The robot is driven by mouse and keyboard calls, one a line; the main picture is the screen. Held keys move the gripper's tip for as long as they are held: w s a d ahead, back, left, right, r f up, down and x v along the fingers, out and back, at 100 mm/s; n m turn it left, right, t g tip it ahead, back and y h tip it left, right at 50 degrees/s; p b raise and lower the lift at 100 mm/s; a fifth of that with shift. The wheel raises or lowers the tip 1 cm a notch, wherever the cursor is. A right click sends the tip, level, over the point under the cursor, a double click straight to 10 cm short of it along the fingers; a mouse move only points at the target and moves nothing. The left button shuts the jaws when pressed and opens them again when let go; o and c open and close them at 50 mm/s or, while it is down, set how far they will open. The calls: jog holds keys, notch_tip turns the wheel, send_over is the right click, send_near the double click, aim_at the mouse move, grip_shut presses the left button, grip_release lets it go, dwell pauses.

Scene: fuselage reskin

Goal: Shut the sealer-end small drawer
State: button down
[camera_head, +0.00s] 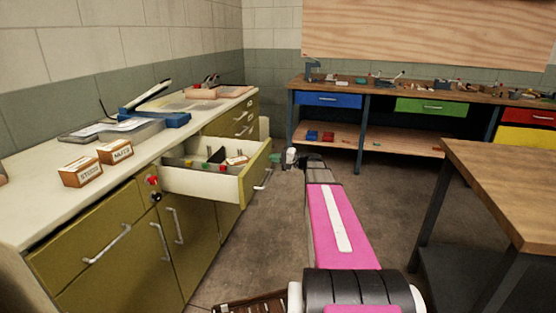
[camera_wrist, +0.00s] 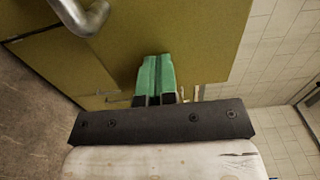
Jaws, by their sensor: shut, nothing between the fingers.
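An olive-fronted drawer with pale walls (camera_head: 200,184) stands pulled out of the left cabinet, with small items in its compartments. Its bar handle (camera_head: 263,179) shows on the front. My gripper (camera_head: 278,158) is just right of the drawer front, at the end of my pink arm. In the wrist view its green fingers (camera_wrist: 155,78) are together and empty, pointing at an olive panel (camera_wrist: 200,45) that looks like the drawer front. A metal handle (camera_wrist: 85,15) is at upper left there. I cannot tell whether the fingertips touch the panel.
Boxes (camera_head: 82,171) and a blue tool (camera_head: 160,119) sit on the pale counter (camera_head: 40,205). Other cabinet fronts are closed. A wooden table (camera_head: 505,180) stands at right, and a bench with coloured drawers (camera_head: 328,100) at the back. Floor between is mostly clear.

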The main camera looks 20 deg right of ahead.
jog(key=shift+a, duration=0.1)
jog(key=x, duration=3.4)
jog(key=shift+w+a, duration=0.15)
jog(key=shift+w, duration=0.05)
jog(key=shift+w+a, duration=0.1)
